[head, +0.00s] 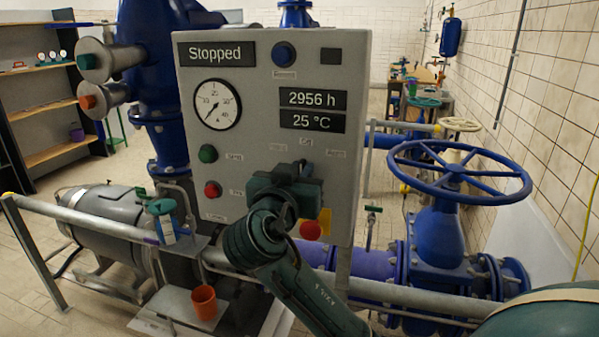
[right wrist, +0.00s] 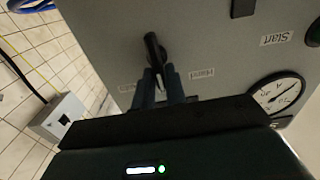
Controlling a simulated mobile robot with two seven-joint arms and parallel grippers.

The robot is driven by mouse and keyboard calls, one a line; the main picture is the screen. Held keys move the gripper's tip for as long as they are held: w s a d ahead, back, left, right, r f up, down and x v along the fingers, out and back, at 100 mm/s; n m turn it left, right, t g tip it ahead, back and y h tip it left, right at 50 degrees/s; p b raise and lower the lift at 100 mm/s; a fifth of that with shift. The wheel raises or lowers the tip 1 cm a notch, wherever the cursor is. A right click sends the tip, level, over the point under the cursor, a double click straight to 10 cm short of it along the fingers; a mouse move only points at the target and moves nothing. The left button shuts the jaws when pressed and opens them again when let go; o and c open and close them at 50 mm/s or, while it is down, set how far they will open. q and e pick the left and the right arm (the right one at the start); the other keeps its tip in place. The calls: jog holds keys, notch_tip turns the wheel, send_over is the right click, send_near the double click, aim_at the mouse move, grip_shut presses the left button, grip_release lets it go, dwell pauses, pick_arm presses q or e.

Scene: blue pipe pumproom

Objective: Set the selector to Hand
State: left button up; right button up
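The control panel (head: 262,205) shows "Stopped" on its display. In the right wrist view, turned nearly upside down, the black selector handle (right wrist: 152,46) stands out from the panel face. It points towards the picture's bottom, leaning slightly to the Hand label (right wrist: 202,74). Another label (right wrist: 130,87) on its other side is partly covered. My right gripper (right wrist: 162,82) has its two fingers close together, one on each side of the handle, and looks closed on it. In the head view, my right gripper (head: 287,188) hides the selector below the labels. My left gripper is out of view.
A green button (head: 208,153), a red button (head: 212,189) and a gauge (head: 217,104) are on the panel's left. A red knob (head: 311,230) is just below my gripper. A blue handwheel (head: 459,170) is at right. A rail (head: 90,219) runs in front.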

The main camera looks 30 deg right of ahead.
grip_shut()
jog(key=shift+f, duration=0.1)
jog(key=shift+n, duration=0.4)
jog(key=n, duration=0.7)
jog(key=shift+w+a+f+n, duration=0.35)
jog(key=shift+w+n, duration=0.05)
jog(key=o, duration=0.6)
grip_release()
jog(key=shift+r, duration=0.1)
